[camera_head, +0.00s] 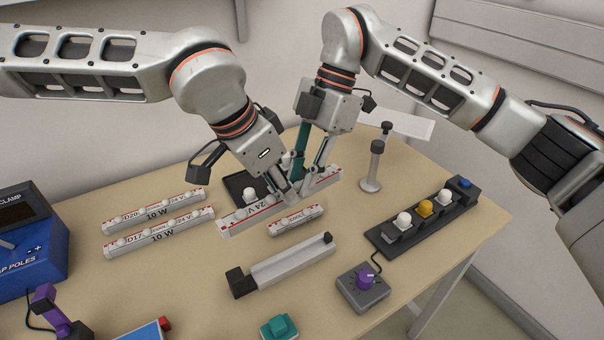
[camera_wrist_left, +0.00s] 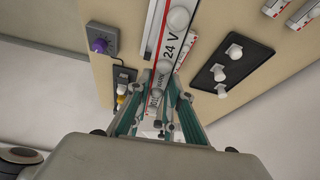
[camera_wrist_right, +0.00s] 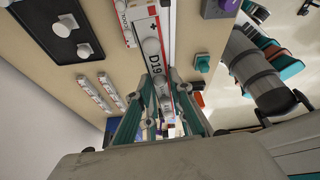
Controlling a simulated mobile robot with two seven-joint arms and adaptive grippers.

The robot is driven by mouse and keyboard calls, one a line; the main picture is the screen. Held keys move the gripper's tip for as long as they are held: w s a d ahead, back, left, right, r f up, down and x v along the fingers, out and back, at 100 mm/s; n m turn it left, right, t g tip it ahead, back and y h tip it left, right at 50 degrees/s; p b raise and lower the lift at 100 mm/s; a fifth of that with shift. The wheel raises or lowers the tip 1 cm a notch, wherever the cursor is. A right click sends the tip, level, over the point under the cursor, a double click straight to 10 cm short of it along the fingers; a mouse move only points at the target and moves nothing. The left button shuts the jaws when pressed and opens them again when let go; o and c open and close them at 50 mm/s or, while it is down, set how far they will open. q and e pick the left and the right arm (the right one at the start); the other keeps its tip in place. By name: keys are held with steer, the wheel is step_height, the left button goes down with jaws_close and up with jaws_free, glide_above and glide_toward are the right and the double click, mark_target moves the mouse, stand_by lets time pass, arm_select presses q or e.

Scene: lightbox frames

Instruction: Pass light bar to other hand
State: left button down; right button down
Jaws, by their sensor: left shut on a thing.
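The light bar (camera_head: 240,218) is a long white strip with red edging, bulbs and a "24 V" label. It slants across the middle of the head view, seemingly above the table. My left gripper (camera_head: 292,196) is shut on it near its middle; the bar (camera_wrist_left: 168,48) runs between those fingers in the left wrist view. My right gripper (camera_head: 318,182) is at the bar's right part. In the right wrist view its fingers (camera_wrist_right: 160,85) flank the bar (camera_wrist_right: 153,50), marked "D19". Whether they press on it is unclear.
Two 10 W bars (camera_head: 155,205) lie left. A short bar (camera_head: 296,220) lies just in front of the held bar, with a grey channel fixture (camera_head: 285,265) nearer. A black tray (camera_head: 232,182) is behind. A bulb rack (camera_head: 388,240), purple-knob box (camera_head: 362,290) and grey post (camera_head: 371,175) are right.

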mark_target(273, 196)
arm_select(q)
steer(key=c, duration=1.7)
jaws_free()
steer(key=shift+s+d, duration=0.1)
steer(key=shift+r, duration=0.1)
steer(key=shift+r, duration=0.3)
steer(key=v, duration=0.4)
steer(key=shift+s+a+r, duration=0.1)
steer(key=shift+a+r, duration=0.15)
steer(key=shift+r, duration=0.05)
steer(key=s+a, duration=0.1)
steer(key=a, duration=0.1)
steer(key=s+a, duration=0.2)
steer(key=a, duration=0.1)
steer(key=s+a, duration=0.2)
steer(key=shift+s+a+f, duration=0.2)
steer(key=shift+s+a, duration=0.05)
steer(key=shift+a, duration=0.05)
steer(key=shift+s+a, duration=0.75)
steer(key=shift+a, duration=0.2)
